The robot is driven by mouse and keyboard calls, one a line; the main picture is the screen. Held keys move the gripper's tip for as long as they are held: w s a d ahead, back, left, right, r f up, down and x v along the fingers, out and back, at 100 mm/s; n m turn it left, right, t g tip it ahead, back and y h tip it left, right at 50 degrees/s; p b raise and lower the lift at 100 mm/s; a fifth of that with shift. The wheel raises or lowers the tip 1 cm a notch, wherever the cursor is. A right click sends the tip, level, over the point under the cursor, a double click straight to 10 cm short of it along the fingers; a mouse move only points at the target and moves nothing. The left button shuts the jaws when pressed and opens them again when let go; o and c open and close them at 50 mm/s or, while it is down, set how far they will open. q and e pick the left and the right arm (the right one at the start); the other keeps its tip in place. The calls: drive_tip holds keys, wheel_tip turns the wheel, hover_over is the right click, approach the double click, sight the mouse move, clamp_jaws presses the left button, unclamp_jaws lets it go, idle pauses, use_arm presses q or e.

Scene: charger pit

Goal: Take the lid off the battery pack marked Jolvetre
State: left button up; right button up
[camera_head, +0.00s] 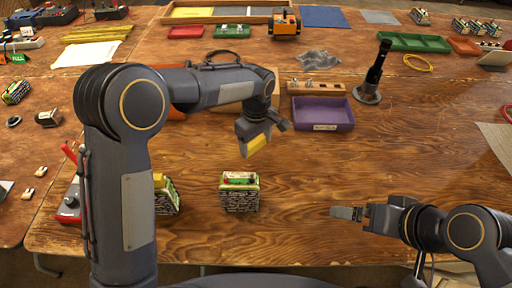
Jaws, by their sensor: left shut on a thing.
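A battery pack (240,198) with dark patterned sides stands upright near the table's front edge. Its top looks open, showing red and green inside. A second similar pack (167,200) with yellow on top is partly hidden behind my left arm. I cannot read the name Jolvetre on either.
A purple tray (324,126) and a wooden block holder (316,88) stand behind. A dark upright tool on a round base (368,93) is at the back right. A red device (68,205) is at the left. The table right of the middle pack is clear.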

sight(256, 144)
use_arm(q)
drive_tip(key=shift+f, duration=1.45)
drive_tip(key=shift+f, duration=0.2)
drive_tip(key=o, duration=1.1)
drive_tip(key=shift+r, duration=0.1)
drive_tip(key=shift+c, duration=0.2)
drive_tip(key=shift+r, duration=0.15)
wheel_tip(256, 144, up, 12)
drive_tip(key=p, duration=0.1)
